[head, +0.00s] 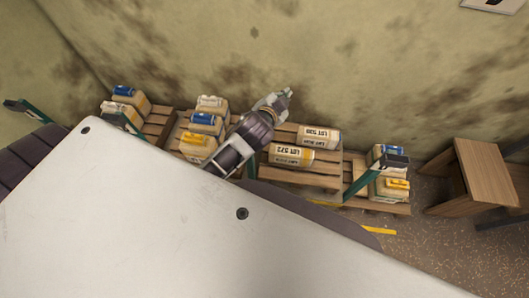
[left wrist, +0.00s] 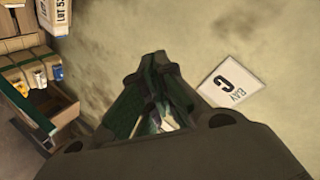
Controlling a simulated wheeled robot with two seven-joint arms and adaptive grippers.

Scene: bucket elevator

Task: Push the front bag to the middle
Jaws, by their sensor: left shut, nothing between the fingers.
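In the head view, two cream bags lie on the wooden pallet right of my left arm. The nearer bag, marked LOT 572 (head: 290,155), has a yellow band; the farther bag (head: 319,136) lies behind it toward the wall. My left gripper (head: 287,95) points up and right near the stained wall, beyond the bags and apart from them. In the left wrist view the gripper (left wrist: 155,100) is shut and empty, and part of a LOT bag (left wrist: 55,16) shows at the top left. My right gripper is not in view.
More bags with blue, white and yellow tops stand left of my arm (head: 197,145) and at the right pallet end (head: 391,188). Green bars rise near the pallets (head: 364,180). A wooden box (head: 480,172) stands right. A Bay C sign (left wrist: 232,86) is on the wall.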

